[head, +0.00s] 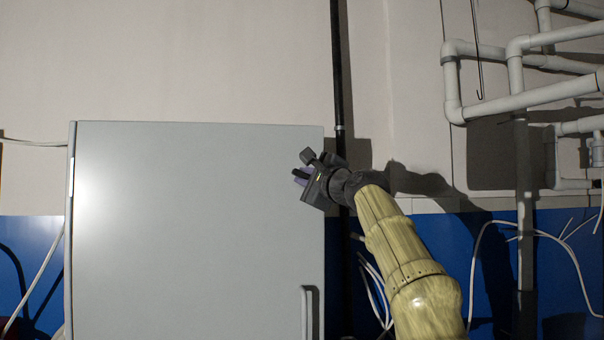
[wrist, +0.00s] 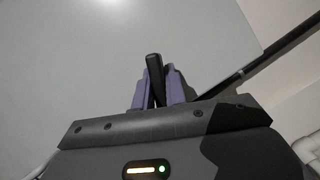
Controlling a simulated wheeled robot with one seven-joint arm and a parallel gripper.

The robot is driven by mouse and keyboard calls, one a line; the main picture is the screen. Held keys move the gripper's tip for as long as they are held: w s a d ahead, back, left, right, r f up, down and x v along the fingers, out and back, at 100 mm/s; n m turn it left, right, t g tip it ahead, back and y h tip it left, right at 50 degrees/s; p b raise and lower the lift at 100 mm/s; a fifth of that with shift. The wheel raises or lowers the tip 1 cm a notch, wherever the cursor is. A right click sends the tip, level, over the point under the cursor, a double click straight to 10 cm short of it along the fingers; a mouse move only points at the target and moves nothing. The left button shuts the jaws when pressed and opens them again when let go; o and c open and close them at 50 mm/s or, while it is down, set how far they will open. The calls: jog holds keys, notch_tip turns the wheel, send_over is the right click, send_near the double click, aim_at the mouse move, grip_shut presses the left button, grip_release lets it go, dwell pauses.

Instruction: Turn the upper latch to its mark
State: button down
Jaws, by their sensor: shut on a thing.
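The upper latch (wrist: 154,68) is a small dark bar on the grey cabinet door (head: 190,230). In the wrist view it stands nearly upright, tilted slightly, between the purple pads of my gripper (wrist: 155,88). My gripper is shut on the latch. In the head view my gripper (head: 302,174) is at the upper right part of the door, near its right edge. There my gripper mostly hides the latch. I cannot make out the mark in either view.
A vertical door handle (head: 304,312) is low on the door's right side. A dark vertical pipe (head: 337,70) runs on the wall just right of the cabinet. Pale pipes (head: 515,60) fill the upper right. White cables (head: 372,285) hang against the blue wall below.

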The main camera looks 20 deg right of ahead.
jog(key=n+g+p, duration=0.1)
jog(key=n, duration=0.2)
jog(key=shift+a+r+n+p, duration=0.1)
jog(key=shift+n+p, duration=0.2)
jog(key=shift+p, duration=0.1)
jog(key=shift+n+g+p, duration=0.4)
jog(key=shift+n, duration=0.3)
jog(key=shift+f, duration=0.25)
jog(key=c, duration=1.4)
grip_release()
jog(key=shift+c, duration=0.2)
jog(key=shift+f, duration=0.1)
